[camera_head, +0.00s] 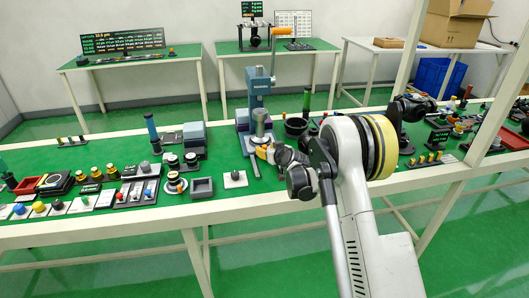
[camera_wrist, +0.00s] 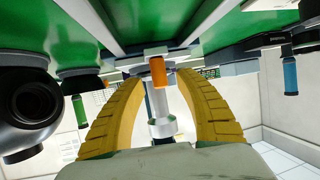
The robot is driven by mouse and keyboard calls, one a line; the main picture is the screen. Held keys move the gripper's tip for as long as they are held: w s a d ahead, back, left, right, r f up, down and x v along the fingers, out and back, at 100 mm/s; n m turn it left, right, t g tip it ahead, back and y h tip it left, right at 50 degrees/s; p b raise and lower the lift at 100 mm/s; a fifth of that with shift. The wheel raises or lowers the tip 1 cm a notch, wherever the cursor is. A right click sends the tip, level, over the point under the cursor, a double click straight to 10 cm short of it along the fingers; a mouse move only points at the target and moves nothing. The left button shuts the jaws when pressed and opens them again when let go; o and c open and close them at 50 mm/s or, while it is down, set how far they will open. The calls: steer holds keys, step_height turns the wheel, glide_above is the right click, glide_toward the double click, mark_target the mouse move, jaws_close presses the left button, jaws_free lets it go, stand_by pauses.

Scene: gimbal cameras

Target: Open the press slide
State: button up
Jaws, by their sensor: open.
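The press (camera_head: 258,90) is a blue-grey upright frame on the green workbench, with an orange lever handle (camera_head: 281,32) at its top right. A silver cylinder (camera_head: 260,125) stands at its lower front. My gripper (camera_head: 264,152) is low in front of the press, near that cylinder. In the wrist view its yellow fingers (camera_wrist: 160,82) are spread open. An orange cylindrical part (camera_wrist: 158,71) and a silver stepped shaft (camera_wrist: 161,124) show in the gap between them. I cannot tell whether either finger touches them. My arm hides part of the bench to the right.
A dark bowl (camera_head: 296,126) and a green upright cylinder (camera_head: 306,102) stand right of the press. A grey square tray (camera_head: 202,188) and a small plate with a knob (camera_head: 235,179) lie left of my gripper. Several button boxes crowd the bench's left end.

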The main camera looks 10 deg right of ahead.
steer(key=shift+x, duration=0.9)
jaws_close()
